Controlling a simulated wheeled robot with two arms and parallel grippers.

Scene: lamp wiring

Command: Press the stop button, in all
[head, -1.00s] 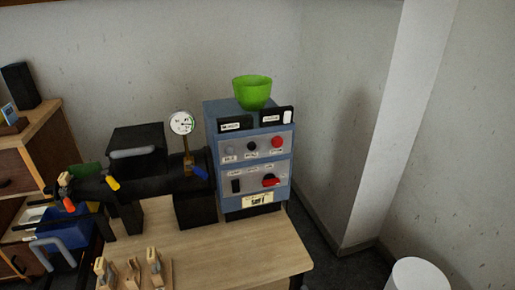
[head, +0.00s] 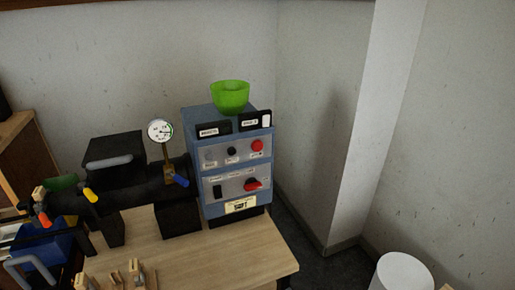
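A blue control box (head: 193,129) stands at the back right corner of the wooden table, its front panel facing me. Its upper panel carries a red round button (head: 257,145) at the right, a black button (head: 231,151) in the middle and a grey one (head: 210,156) at the left. The labels under them are too small to read. The lower panel has a red rotary switch (head: 252,184) and a black rocker switch (head: 217,191). Neither of my grippers shows in the head view.
A green bowl (head: 230,97) sits on top of the box. A black machine (head: 135,184) with a dial gauge (head: 160,131) stands left of it. Wooden clamps (head: 135,272) lie at the table's (head: 235,255) front. A white cylinder (head: 402,272) stands at the lower right.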

